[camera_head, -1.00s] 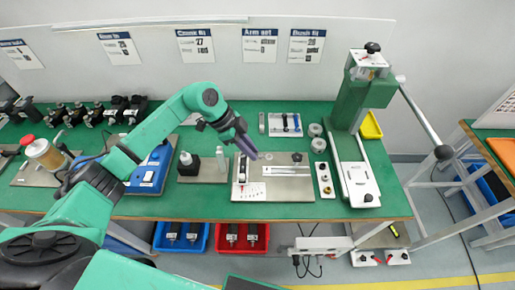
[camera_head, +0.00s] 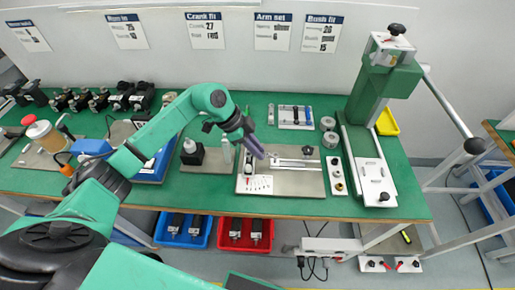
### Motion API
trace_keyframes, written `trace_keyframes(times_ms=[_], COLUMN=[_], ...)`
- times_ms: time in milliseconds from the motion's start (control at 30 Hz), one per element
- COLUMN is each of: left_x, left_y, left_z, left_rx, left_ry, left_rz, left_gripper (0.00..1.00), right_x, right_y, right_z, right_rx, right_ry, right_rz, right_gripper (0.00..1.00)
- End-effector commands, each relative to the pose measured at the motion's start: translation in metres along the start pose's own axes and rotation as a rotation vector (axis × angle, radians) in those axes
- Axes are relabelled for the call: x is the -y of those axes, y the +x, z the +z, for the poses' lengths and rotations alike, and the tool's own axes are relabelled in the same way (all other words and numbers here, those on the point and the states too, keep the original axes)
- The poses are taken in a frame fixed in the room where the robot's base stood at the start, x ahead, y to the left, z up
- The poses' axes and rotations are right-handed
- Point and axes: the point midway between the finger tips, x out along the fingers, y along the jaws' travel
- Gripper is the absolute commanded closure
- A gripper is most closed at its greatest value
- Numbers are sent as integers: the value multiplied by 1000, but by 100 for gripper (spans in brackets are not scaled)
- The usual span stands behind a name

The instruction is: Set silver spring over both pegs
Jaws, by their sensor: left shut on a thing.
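My left gripper (camera_head: 258,153), with purple fingers, is shut and points down over the left part of a grey metal fixture plate (camera_head: 300,188) on the green bench. I take what it holds to be the silver spring, but it is too small to make out at the fingertips. The plate carries a silver bar (camera_head: 292,163), a black knob (camera_head: 307,150) and a white block (camera_head: 258,185) at front left. I cannot make out the two pegs clearly; the fingers cover part of that area. My right gripper is not in view.
A green press (camera_head: 384,82) with a long lever stands at the right. A strip with round parts (camera_head: 337,175) lies between it and the plate. A small rack (camera_head: 295,117) lies behind the plate.

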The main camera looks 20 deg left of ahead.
Motion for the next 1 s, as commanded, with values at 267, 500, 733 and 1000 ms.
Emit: trace_keyframes(times_ms=[267, 500, 733, 1000], left_x=[0, 0, 0, 0], left_y=[3, 3, 6, 10], left_z=[1, 1, 3, 5], left_rx=[-17, -16, -15, -16], left_ry=[-4, -3, -4, -3], left_rz=[0, 1, 2, 1], left_gripper=[100, 100, 100, 100], right_x=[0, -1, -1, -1], right_y=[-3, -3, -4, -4], right_z=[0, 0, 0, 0], right_rx=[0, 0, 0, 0], right_ry=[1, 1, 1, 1], right_rz=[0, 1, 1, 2], right_gripper=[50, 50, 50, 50])
